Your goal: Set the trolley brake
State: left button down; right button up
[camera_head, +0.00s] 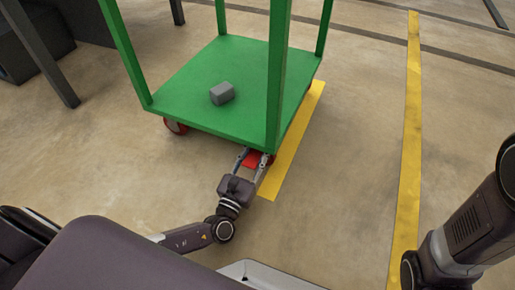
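The green trolley (190,82) stands on the floor, with upright green posts at its corners and a grey block (222,93) on its lower deck. A red brake pedal (254,157) shows under the near right corner, by a caster that is mostly hidden by the deck and my gripper. My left gripper (252,161) is low at that corner with its fingers spread. The red pedal shows between the fingertips; I cannot tell whether they touch it. Only a part of my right arm shows at the right edge, and its gripper is out of view.
A red caster (176,126) sits under the trolley's left side. A yellow floor strip (292,145) runs beside the trolley, and a longer yellow line (410,130) lies further right. Dark furniture (38,45) stands at the upper left. The floor between the yellow lines is clear.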

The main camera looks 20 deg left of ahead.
pick_arm(q)
jog(key=shift+a+f+t, duration=0.1)
jog(key=shift+t, duration=0.4)
jog(key=c, duration=1.4)
grip_release()
